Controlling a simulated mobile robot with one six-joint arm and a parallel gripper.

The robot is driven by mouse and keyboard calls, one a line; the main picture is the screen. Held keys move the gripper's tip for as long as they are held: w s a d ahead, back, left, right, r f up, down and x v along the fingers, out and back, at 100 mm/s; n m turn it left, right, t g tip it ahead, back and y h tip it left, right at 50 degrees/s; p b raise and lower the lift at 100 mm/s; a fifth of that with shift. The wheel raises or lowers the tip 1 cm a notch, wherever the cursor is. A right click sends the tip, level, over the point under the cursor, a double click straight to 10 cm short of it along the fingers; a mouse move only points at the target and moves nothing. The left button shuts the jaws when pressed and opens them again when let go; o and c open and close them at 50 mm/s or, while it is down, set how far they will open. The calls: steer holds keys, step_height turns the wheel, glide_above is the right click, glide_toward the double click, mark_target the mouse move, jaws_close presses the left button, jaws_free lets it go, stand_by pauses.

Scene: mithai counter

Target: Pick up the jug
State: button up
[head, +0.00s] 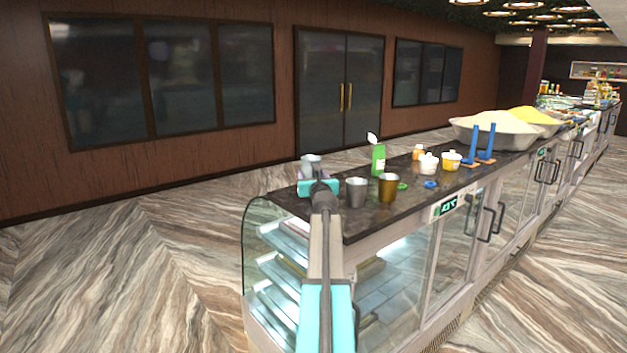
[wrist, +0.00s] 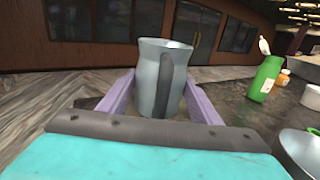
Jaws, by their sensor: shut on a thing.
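The jug (wrist: 149,77) is a grey metal vessel with a dark handle facing the wrist camera. In the wrist view it stands upright between the two purple fingers of my gripper (wrist: 160,100), which is shut on it. In the head view my gripper (head: 318,178) is at the near left end of the counter, and the jug (head: 310,160) shows only in part behind it. Its base is hidden, so I cannot tell whether it touches the counter.
The dark counter top (head: 375,219) runs away to the right above glass display cases. A grey metal cup (head: 356,192) and a brass cup (head: 388,187) stand right of my gripper. Behind them are a green bottle (head: 378,160), white pots and large heaped bowls.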

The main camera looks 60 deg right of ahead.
step_height(320, 180, up, 7)
stand_by(0.8)
steer(key=shift+r, duration=0.1)
stand_by(0.8)
